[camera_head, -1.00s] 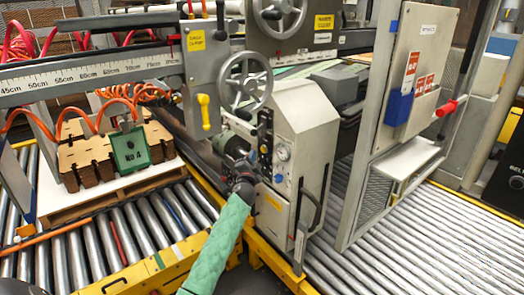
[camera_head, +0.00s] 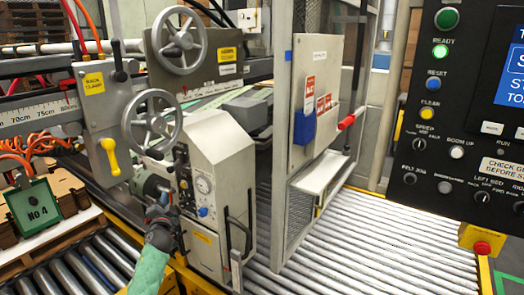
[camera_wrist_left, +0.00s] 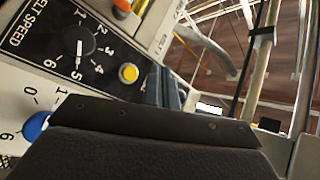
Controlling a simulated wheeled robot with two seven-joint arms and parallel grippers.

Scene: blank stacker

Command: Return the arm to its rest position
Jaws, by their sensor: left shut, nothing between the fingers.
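My left arm, in a green sleeve (camera_head: 148,270), reaches up from the bottom of the head view. Its dark left gripper (camera_head: 160,212) is at the left side of the grey machine housing (camera_head: 217,165), beside its small control panel. The gripper is shut and holds nothing. In the left wrist view the dark gripper (camera_wrist_left: 150,135) fills the lower middle, in front of a panel with a belt speed dial (camera_wrist_left: 76,42), a yellow button (camera_wrist_left: 129,73) and a blue knob (camera_wrist_left: 37,126). I cannot tell whether it touches the panel. My right gripper is not in view.
A black control console (camera_head: 455,120) stands at the right. A grey guard door (camera_head: 312,95) rises behind the housing. A roller conveyor (camera_head: 370,250) runs at lower right, and more rollers (camera_head: 75,270) lie at lower left. Handwheels (camera_head: 151,122) and a yellow lever (camera_head: 110,155) are above the gripper.

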